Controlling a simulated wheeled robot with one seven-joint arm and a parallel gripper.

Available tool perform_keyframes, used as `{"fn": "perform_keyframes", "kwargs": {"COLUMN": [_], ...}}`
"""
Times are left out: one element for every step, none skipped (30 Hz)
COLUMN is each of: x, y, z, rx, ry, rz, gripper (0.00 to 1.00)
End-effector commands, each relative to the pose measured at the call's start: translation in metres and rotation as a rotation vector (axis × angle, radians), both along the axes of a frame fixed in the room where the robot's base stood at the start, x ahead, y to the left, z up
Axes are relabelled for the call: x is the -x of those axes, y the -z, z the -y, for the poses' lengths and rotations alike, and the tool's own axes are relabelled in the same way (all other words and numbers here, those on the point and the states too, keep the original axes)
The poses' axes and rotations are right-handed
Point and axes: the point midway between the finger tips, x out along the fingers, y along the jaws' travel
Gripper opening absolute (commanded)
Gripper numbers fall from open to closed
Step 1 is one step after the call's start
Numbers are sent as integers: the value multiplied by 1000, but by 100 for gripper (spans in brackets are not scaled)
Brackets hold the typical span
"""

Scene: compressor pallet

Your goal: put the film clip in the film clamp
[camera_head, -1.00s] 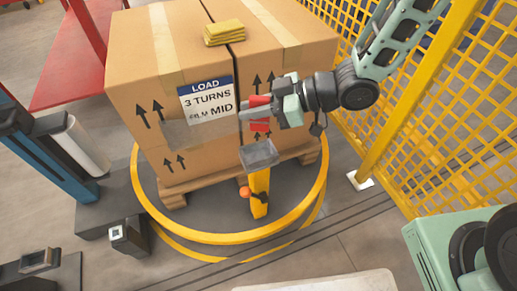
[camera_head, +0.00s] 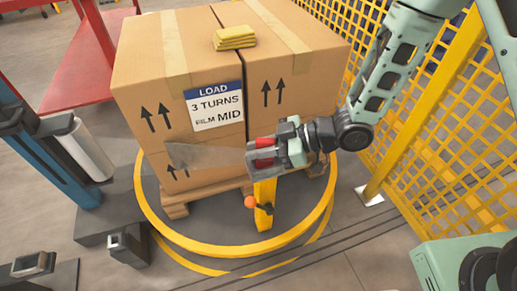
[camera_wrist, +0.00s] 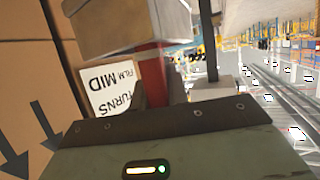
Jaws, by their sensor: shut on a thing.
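The red film clip (camera_head: 264,148) is between the jaws of my gripper (camera_head: 270,152), which is shut on it. In the wrist view red (camera_wrist: 152,75) shows just beyond the gripper. A translucent strip of film (camera_head: 205,158) runs from the clip leftward across the front of the boxes. The film clamp is the grey metal head on top of the yellow post (camera_head: 263,195). My gripper is right at this head and covers much of it. I cannot tell whether the clip is inside the clamp or just above it.
The wrapped load of cardboard boxes (camera_head: 150,85) stands on a wooden pallet (camera_head: 180,208) inside a yellow ring (camera_head: 220,250). A film roll (camera_head: 88,150) stands at left. Yellow mesh fencing (camera_head: 430,110) borders the right.

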Motion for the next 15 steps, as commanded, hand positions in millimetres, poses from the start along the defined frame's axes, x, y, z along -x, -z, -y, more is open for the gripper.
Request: {"fn": "perform_keyframes", "kwargs": {"x": [0,0,0,0,0,0,0,0,0,0,0,0,0,0,0], "y": [-1,-1,-1,-1,0,2,3,4,2,2,2,2,2,2,2], "z": [0,0,0,0,0,0,0,0,0,0,0,0,0,0,0], "rx": [-1,-1,-1,-1,0,-1,0,-1,0,0,0,0,0,0,0], "ry": [0,0,0,0,0,0,0,0,0,0,0,0,0,0,0], "rz": [0,0,0,0,0,-1,-1,-1,-1,-1,-1,-1,-1,-1,-1], "gripper": [0,0,0,0,0,0,0,0,27,36,38,38,38,38,38]}}
